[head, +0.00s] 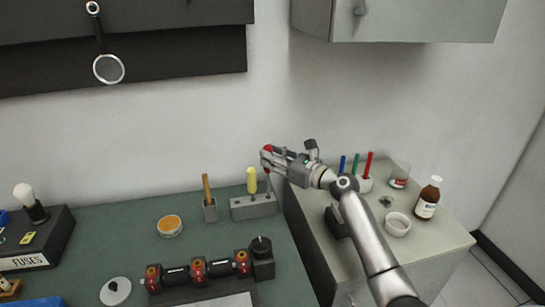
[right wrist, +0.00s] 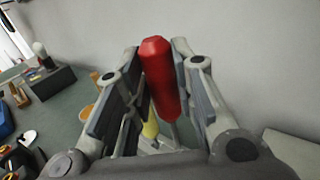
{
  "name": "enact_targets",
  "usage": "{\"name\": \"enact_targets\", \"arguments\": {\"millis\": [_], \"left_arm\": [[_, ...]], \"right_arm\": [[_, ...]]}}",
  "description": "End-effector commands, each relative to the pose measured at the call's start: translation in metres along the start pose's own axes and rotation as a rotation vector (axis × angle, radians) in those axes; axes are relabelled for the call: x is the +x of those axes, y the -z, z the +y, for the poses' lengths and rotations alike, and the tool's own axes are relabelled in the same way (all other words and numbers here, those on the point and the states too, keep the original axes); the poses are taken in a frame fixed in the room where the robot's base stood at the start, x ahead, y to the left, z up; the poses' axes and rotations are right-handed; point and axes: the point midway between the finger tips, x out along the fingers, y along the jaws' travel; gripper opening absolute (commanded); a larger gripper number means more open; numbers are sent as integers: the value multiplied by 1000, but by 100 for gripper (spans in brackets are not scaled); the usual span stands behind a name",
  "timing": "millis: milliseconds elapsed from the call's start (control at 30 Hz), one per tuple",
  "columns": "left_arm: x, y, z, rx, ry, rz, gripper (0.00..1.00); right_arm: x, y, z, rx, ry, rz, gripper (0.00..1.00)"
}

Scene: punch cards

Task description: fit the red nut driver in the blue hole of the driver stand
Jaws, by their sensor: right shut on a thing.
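My right gripper (head: 270,160) is shut on the red nut driver (head: 267,149), which is upright with its shaft pointing down. In the right wrist view the red handle (right wrist: 158,75) stands between the two finger pads of the right gripper (right wrist: 155,95). The grey driver stand (head: 246,209) is on the green bench, below the gripper. A yellow-handled driver (head: 252,181) stands in it. The red driver's thin shaft reaches down to the right part of the stand; I cannot tell whether its tip is in a hole. No blue hole can be made out. My left gripper is out of view.
A small grey holder (head: 210,213) with a wooden-handled tool is left of the stand. An orange-topped round tin (head: 170,226) is further left. Right of the bench, a cabinet top carries pens, a white bowl (head: 397,224) and a brown bottle (head: 428,199). A wall stands behind.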

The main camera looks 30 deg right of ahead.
Motion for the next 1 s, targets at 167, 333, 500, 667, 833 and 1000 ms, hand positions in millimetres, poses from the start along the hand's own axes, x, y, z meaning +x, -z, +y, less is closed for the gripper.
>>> {"name": "enact_targets", "arguments": {"millis": [167, 333, 500, 667, 833, 1000], "left_arm": [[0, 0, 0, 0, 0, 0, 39], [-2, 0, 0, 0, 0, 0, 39], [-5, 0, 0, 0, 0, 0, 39], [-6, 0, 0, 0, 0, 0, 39], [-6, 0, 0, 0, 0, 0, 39], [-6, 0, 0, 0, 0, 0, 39]], "right_arm": [[0, 0, 0, 0, 0, -1, 4], [0, -1, 0, 1, 0, -1, 4], [0, -1, 0, 1, 0, -1, 4], [0, -1, 0, -1, 0, -1, 4], [0, 0, 0, 0, 0, -1, 4], [0, 0, 0, 0, 0, -1, 4]]}}
